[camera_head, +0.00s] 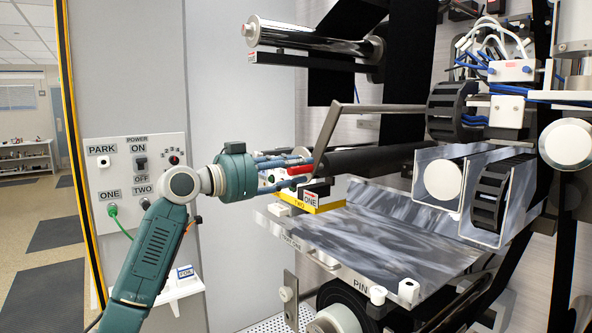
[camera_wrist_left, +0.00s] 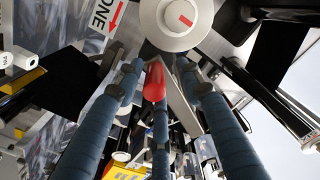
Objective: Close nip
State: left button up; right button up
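A grey bent lever bar (camera_head: 327,127) stands in front of the dark rollers. A red handle (camera_head: 300,168) shows near its lower end, by my left gripper. My left gripper (camera_head: 305,172) reaches in from the left with its blue fingers around the red handle's area. In the left wrist view the red handle (camera_wrist_left: 154,82) lies between the spread blue fingers (camera_wrist_left: 158,95), with visible gaps on its sides. The fingers look open; contact with the handle cannot be told. A black roller (camera_head: 365,160) lies right of the gripper. My right gripper is not in view.
A label block marked ONE and TWO (camera_head: 312,197) sits just below the fingers. A shiny metal plate (camera_head: 375,232) spreads below it. A switch panel (camera_head: 133,170) is on the left wall. A chrome roller (camera_head: 310,37) is above.

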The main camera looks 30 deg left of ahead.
pick_arm(q)
jog(key=shift+f, duration=0.15)
jog(key=shift+s+a, duration=0.15)
jog(key=shift+s, duration=0.1)
jog(key=v, duration=1.1)
jog(key=shift+s, duration=0.2)
